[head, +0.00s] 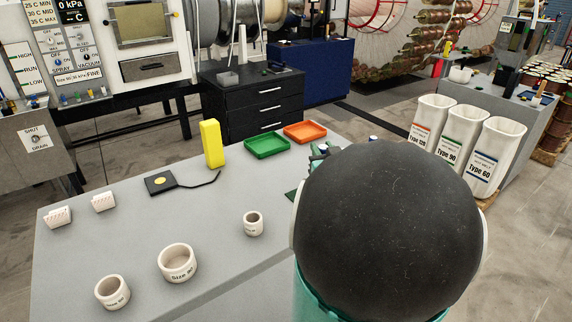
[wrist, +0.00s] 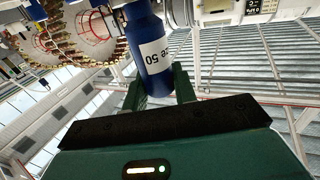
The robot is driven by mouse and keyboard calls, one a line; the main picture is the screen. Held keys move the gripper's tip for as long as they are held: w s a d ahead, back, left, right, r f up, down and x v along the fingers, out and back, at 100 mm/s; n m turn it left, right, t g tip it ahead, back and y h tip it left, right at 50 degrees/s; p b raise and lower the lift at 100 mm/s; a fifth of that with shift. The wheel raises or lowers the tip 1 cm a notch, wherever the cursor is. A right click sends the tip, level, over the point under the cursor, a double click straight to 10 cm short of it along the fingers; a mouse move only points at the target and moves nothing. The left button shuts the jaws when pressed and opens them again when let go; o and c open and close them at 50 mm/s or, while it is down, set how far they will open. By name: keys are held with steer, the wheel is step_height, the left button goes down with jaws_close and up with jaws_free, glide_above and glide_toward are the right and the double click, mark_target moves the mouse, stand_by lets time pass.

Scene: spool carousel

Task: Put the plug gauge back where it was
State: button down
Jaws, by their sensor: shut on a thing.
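A blue cylinder (wrist: 148,32) with a white label, which reads upside down as ending in "50", is in the wrist view; I take it for the plug gauge. My gripper (wrist: 159,80) is shut on it, with a green finger on either side of its lower end. In the head view my large dark arm joint hides most of the gripper and the gauge. Three white ring-like cups stand on the grey table: a small one (head: 253,224), a larger one (head: 177,263) and one at the front left (head: 112,292).
The grey table (head: 130,225) also holds a yellow block (head: 212,144), a black pad (head: 160,183) with a cable, a green tray (head: 267,145), an orange tray (head: 305,132) and two small white blocks (head: 104,201). White containers (head: 433,119) stand at right. The table's middle is mostly clear.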

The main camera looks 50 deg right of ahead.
steer(key=w+d+f, duration=0.6)
steer(key=w+f, duration=0.1)
steer(key=f, duration=0.4)
steer(key=shift+w+f, duration=0.15)
steer(key=shift+w, duration=0.25)
steer(key=c, duration=1.2)
jaws_free()
steer(key=shift+f, duration=0.15)
steer(key=shift+o, duration=0.4)
